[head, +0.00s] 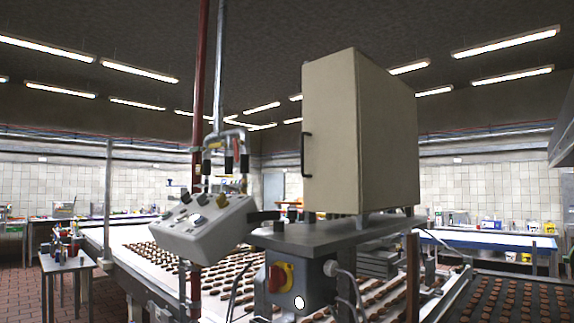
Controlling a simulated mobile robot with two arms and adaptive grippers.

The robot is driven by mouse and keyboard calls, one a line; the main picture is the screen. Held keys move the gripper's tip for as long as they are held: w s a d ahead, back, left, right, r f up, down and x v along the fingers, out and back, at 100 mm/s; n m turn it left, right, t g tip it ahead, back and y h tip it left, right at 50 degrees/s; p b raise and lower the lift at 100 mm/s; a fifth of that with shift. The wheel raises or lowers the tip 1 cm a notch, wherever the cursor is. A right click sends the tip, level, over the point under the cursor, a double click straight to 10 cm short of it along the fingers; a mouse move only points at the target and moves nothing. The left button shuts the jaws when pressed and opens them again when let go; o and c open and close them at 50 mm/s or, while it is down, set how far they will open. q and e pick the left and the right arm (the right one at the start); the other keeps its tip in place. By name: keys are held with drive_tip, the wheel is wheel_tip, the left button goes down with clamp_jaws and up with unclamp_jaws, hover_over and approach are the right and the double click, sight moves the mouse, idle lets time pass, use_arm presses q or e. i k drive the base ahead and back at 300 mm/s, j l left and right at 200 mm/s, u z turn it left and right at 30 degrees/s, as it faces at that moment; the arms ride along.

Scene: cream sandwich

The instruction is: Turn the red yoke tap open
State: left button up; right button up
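I cannot make out a red yoke tap for certain. A red rotary handle (278,279) on a yellow plate is on the front of a grey box (299,301) under the metal shelf, low in the middle of the head view. A vertical red pipe (200,90) runs down left of centre, beside a grey pipe (219,70) with several dark-ended branches (244,160). No red handle shows clearly on these pipes. Neither of my grippers is in view.
A tilted grey control panel (196,225) with knobs stands left of a tall beige cabinet (335,140) on a metal shelf (335,234). Conveyors with rows of brown biscuits (225,272) run below. A small table (68,263) with bottles stands at left on the red tiled floor.

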sight(236, 142)
drive_tip(key=i+j+z, duration=0.1)
drive_tip(key=j+z, duration=1.4)
